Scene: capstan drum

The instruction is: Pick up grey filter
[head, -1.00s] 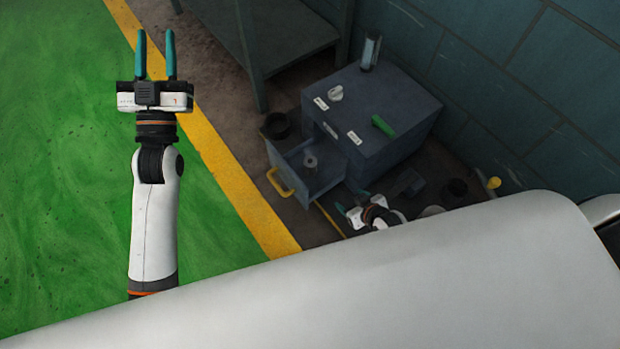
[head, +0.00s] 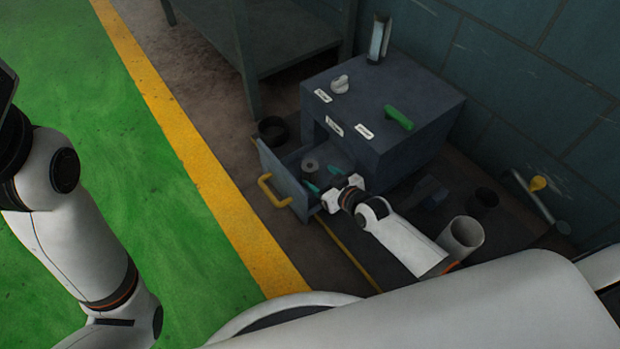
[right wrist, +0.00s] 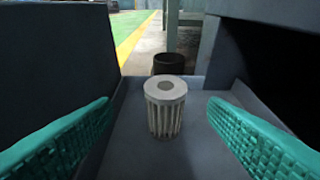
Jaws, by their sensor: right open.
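The grey filter (head: 310,168) is a pleated cylinder with a hole in its top. It stands upright inside the open drawer (head: 284,187) of a dark blue-grey cabinet. My right gripper (head: 322,179) has teal fingers and is open at the drawer, close to the filter. In the right wrist view the filter (right wrist: 165,112) stands on the drawer floor, ahead of and between the two spread fingers, touching neither. My left arm shows at the left edge, but its gripper is out of view.
The cabinet top (head: 362,92) carries a green handle (head: 399,118), a white knob (head: 341,84) and labels. A black pot (head: 273,131) stands beside the drawer. A white cylinder (head: 461,238) stands right of my right forearm. A bench (head: 262,45) is behind left; the green floor is clear.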

